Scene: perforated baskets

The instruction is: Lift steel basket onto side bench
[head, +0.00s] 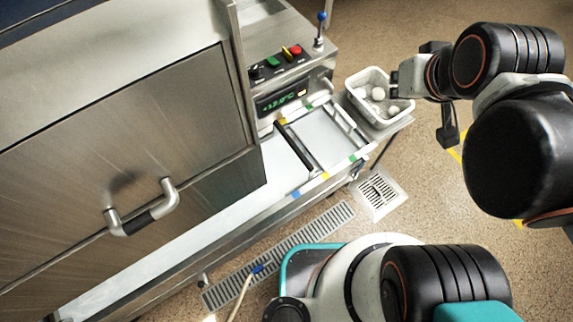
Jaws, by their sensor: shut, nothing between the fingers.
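A pale grey basket (377,121) with a few rounded white items in it sits at the upper right, at the right end of the steel bench (398,126). It looks upright. I cannot make out perforations or whether it is steel. My gripper (393,91) is at the basket's right rim, shut with nothing held. Its fingertips are small and partly hidden, and I cannot tell whether they touch the rim.
A large steel machine with a door handle (141,207) fills the left. A control panel (281,62) with a joystick stands left of the basket. A black-barred frame (296,146) lies on the white bed. Floor drains (379,190) and a hose (241,296) are below.

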